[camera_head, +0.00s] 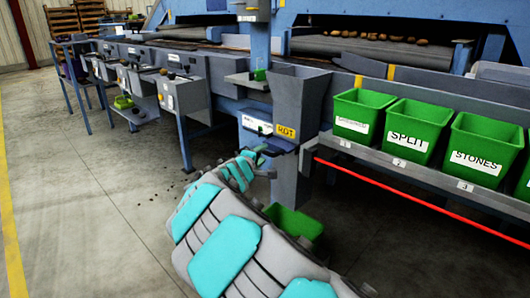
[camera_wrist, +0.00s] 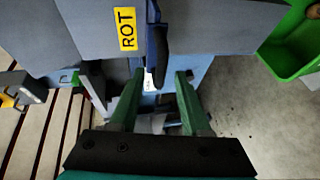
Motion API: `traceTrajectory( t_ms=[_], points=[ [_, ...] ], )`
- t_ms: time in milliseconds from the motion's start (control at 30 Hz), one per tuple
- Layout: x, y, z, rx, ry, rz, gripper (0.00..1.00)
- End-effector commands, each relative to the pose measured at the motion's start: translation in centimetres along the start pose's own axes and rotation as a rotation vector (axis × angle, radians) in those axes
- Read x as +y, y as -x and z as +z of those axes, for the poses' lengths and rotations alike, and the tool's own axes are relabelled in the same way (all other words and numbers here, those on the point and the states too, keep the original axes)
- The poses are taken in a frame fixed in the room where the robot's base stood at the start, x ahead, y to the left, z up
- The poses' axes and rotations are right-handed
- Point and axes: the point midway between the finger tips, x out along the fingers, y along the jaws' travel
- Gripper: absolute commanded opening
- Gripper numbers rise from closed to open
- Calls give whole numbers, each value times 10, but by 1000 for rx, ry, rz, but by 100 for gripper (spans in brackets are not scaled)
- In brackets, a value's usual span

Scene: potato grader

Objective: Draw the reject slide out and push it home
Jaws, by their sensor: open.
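The grey chute (camera_head: 298,98) with the yellow ROT label stands in the middle of the head view; its label (camera_wrist: 127,29) is at the top of the wrist view. A dark blue piece with a black edge, seemingly the reject slide (camera_head: 284,146), sits just under the label. It also shows in the wrist view (camera_wrist: 159,55). My gripper (camera_head: 262,152) is at the chute's front, left of the label's lower edge. In the wrist view its green fingers (camera_wrist: 160,80) are apart, with the dark edge ahead near the fingertips. I cannot tell whether they touch it.
A green bin (camera_head: 295,222) stands on the floor below the chute, partly behind my arm. Green bins marked SPLIT (camera_head: 406,132) and STONES (camera_head: 480,147) stand on a shelf at right, with a red bar along below it.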

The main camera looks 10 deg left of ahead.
Motion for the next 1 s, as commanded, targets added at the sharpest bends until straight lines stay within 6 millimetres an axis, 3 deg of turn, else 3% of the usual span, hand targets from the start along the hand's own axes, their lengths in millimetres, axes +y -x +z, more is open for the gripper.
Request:
traceTrajectory(
  t_ms=[233,633,1000],
  points=[
    [-2,-26,1,-2,0,-4,47],
    [-1,-31,1,0,0,-2,46],
    [-1,-31,1,0,0,-2,4]
  ],
)
